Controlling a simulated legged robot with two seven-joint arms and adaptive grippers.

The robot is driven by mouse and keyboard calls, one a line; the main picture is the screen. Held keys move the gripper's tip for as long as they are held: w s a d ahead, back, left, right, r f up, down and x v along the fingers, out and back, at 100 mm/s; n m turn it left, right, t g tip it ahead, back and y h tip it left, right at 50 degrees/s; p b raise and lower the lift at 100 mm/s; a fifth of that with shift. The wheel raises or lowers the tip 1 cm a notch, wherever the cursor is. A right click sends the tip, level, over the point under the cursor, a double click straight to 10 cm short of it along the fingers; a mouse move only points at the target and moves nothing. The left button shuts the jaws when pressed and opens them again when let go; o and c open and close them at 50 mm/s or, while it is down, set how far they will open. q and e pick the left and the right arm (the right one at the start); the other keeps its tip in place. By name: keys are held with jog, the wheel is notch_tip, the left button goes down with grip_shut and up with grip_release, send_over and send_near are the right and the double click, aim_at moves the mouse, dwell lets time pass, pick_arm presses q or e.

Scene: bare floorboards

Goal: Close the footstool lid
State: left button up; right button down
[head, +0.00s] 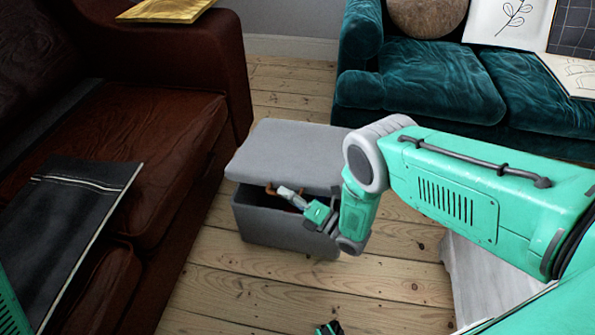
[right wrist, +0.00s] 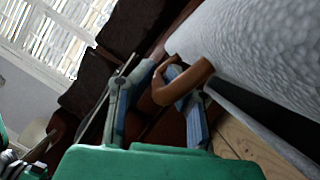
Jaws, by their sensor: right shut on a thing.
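The grey footstool (head: 262,222) stands on the floorboards, in the middle of the head view. Its padded lid (head: 290,155) is partly raised at the front, with a dark gap above the box. A brown loop handle (head: 271,188) sits at the lid's front edge; it also shows large in the right wrist view (right wrist: 190,84). My right gripper (head: 284,191) is shut on the handle, with its fingers around the loop. A small green and black part at the bottom edge looks like my left gripper (head: 328,328); its fingers cannot be made out.
A brown leather sofa (head: 165,130) with a dark cushion (head: 65,205) stands close on the left. A teal sofa (head: 430,80) is behind on the right. A pale block-like thing (head: 480,275) stands at lower right. Bare floor (head: 300,280) lies in front of the footstool.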

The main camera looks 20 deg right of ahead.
notch_tip(320, 180, down, 10)
jog(key=s+a+n+y+b, duration=0.1)
jog(key=n+b, duration=0.1)
jog(key=n, duration=0.1)
jog(key=shift+s+f+n, duration=0.25)
jog(key=shift+n, duration=0.15)
jog(key=shift+s+f+b, duration=0.15)
jog(key=shift+f+b, duration=0.1)
jog(key=shift+b, duration=0.05)
jog(key=c, duration=2)
grip_release()
jog(key=shift+o, duration=0.6)
jog(key=shift+f, duration=0.2)
jog(key=shift+r, duration=0.1)
